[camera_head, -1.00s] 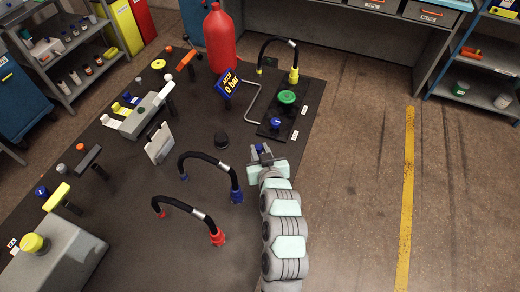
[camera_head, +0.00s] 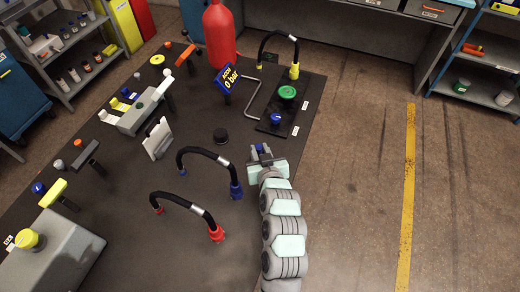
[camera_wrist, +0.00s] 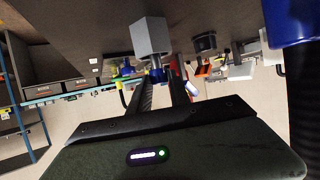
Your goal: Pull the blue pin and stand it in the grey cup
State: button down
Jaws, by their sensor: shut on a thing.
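My gripper (camera_head: 262,151) is at the right edge of the dark table, below the black plate in the head view. In the wrist view its two fingers (camera_wrist: 168,84) are closed around a small blue piece, which I take as the blue pin (camera_wrist: 157,74). A square grey block (camera_wrist: 148,36) sits right by the blue piece, against the dark tabletop. I cannot tell whether the block is joined to the pin or free of it. The fingers hide most of the pin. I cannot pick out the grey cup with certainty.
A blue-ended hose (camera_head: 236,190) and a red-ended hose (camera_head: 216,234) arch left of my arm. A black plate (camera_head: 262,126) carries a green knob (camera_head: 287,92) and a blue knob (camera_head: 276,118). A black round cap (camera_head: 221,135) stands left of the gripper. Floor right of the table is clear.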

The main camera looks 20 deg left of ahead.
jog(key=shift+f+b, duration=0.5)
jog(key=shift+f, duration=0.3)
jog(key=c, duration=1.1)
grip_release()
jog(key=shift+s+d+r, duration=0.3)
jog(key=shift+d, duration=0.05)
jog(key=v, duration=0.9)
jog(key=shift+s+d+r+p, duration=0.15)
jog(key=shift+s+p, duration=0.15)
jog(key=shift+s, duration=0.05)
